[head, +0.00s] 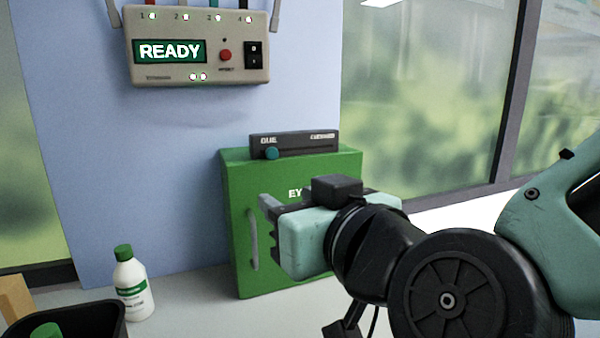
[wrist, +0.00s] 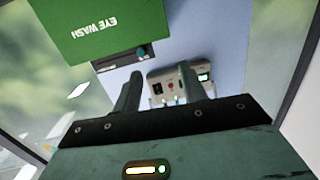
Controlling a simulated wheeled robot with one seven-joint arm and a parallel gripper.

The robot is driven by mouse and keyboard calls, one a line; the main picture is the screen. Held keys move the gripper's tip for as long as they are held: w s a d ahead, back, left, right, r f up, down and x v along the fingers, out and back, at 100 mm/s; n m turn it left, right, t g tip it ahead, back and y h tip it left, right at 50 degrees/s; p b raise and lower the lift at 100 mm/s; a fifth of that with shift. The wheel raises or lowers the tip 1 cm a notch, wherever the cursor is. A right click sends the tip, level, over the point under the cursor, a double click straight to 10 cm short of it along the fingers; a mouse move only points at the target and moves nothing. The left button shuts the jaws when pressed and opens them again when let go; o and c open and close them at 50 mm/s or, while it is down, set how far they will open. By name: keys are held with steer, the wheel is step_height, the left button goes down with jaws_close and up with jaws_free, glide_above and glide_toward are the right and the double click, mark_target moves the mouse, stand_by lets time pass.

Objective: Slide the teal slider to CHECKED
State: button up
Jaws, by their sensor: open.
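The teal slider (head: 271,153) is a round knob at the left end of a dark slider bar (head: 300,149), below the word DUE. The CHECKED label is at the bar's right end. The bar sits on top of a green eye wash box (head: 240,215). My gripper (head: 268,206) is open and empty in front of the box, below the bar and apart from the slider; its far finger is largely hidden. In the wrist view, my gripper (wrist: 157,76) has both fingers spread, with the slider (wrist: 142,51) beyond them near the bar's end.
A beige control unit (head: 195,70) showing READY hangs on the blue wall panel above left. A white bottle with a green cap (head: 131,285) stands left of the box. A black bin (head: 100,318) is at the lower left. Windows lie behind on the right.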

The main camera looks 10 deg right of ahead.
steer(key=d+m+t+h, duration=0.1)
steer(key=d+t+h, duration=0.1)
steer(key=p, duration=1.5)
glide_toward(273, 153)
steer(key=x, duration=0.8)
